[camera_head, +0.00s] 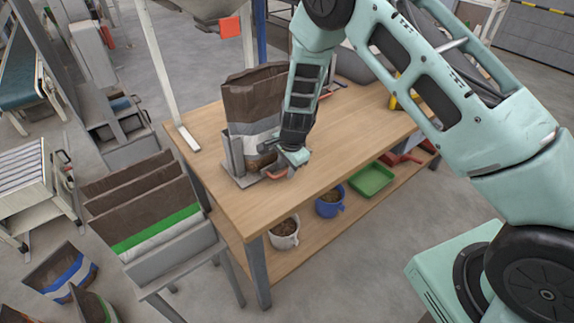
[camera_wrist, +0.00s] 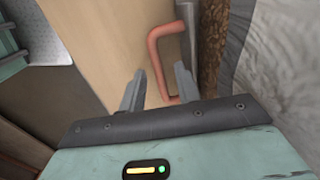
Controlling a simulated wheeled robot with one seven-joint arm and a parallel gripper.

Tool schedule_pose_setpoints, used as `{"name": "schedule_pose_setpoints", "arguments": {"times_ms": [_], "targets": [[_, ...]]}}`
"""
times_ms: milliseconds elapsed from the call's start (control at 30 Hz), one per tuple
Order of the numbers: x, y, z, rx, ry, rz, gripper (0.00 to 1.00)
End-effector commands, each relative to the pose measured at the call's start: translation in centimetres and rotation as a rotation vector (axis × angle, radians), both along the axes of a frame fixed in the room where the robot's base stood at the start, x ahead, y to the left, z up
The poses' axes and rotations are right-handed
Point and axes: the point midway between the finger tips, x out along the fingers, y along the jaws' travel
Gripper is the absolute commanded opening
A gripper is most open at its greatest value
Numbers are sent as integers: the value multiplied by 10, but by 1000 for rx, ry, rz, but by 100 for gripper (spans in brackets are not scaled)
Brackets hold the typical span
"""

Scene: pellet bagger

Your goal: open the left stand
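A grey metal stand (camera_head: 232,160) is on the wooden table, with an upright brown, white and grey bag (camera_head: 252,103) in it. An orange-red handle (camera_head: 277,175) sticks out low at its front; the handle also shows in the wrist view (camera_wrist: 155,55). My gripper (camera_head: 292,160) is low at the stand's front right, close to the handle. In the wrist view my gripper (camera_wrist: 160,68) is open, and the handle appears between its two fingers. I cannot tell whether they touch it. My arm hides part of the bag's right side. No second stand is clearly visible.
The wooden table (camera_head: 240,208) has bare top to the right of the stand. A white pot (camera_head: 284,240), a blue pot (camera_head: 329,208) and a green tray (camera_head: 371,180) are on its lower shelf. A rack of brown bags (camera_head: 178,255) stands at the left. A hopper hangs above.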

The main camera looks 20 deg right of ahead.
Motion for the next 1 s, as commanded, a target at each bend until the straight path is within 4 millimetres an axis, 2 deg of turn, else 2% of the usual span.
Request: {"name": "schedule_pose_setpoints", "arguments": {"times_ms": [133,267,700,900,1000], "targets": [[0,0,7,0,-2,1,32],[-3,-2,25,-1,-4,1,32],[-21,-7,126,1,-5,3,32],[-27,-9,157,0,-2,2,32],[-29,-10,166,0,-1,0,32]]}}
